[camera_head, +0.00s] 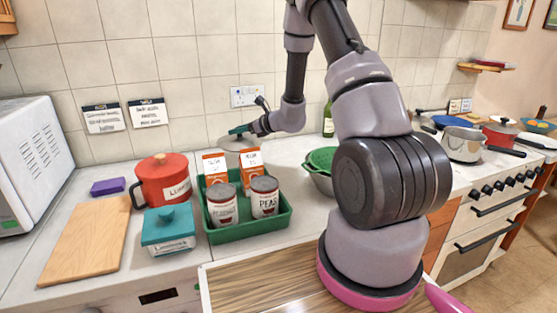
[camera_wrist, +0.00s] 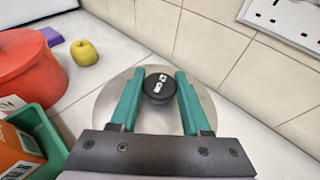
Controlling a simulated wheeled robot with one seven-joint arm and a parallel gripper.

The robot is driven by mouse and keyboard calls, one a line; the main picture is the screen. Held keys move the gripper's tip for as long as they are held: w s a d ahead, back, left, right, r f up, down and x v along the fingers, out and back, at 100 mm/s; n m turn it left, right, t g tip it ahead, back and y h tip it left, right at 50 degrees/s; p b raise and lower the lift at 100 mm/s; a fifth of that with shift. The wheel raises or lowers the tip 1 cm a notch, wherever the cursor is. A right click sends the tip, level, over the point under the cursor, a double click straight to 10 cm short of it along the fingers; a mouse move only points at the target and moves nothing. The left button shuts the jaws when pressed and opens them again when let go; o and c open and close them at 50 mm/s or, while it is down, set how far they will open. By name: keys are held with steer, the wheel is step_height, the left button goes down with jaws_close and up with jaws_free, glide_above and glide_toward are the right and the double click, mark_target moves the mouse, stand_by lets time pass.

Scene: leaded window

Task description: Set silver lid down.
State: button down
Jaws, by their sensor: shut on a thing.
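The silver lid (camera_wrist: 158,116) is a round metal disc with a black knob (camera_wrist: 159,86) at its centre. In the wrist view my gripper (camera_wrist: 157,74) has its teal fingers closed on either side of the knob. In the head view the lid (camera_head: 236,143) shows small under my gripper (camera_head: 242,130), behind the green tray and near the tiled wall. It looks about level. I cannot tell whether its underside touches the counter. Part of the lid is hidden by the fingers and the gripper body.
The green tray (camera_head: 250,228) holds cans and orange cartons in front of the lid. A red pot (camera_head: 165,182) and a yellow apple (camera_wrist: 84,53) are to its left. A green colander (camera_head: 321,160) is to its right. White counter shows around the lid.

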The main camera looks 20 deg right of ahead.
step_height(320, 180, down, 8)
steer(key=shift+f, duration=0.1)
stand_by(0.4)
steer(key=shift+c, duration=1.8)
jaws_free()
steer(key=shift+f, duration=0.1)
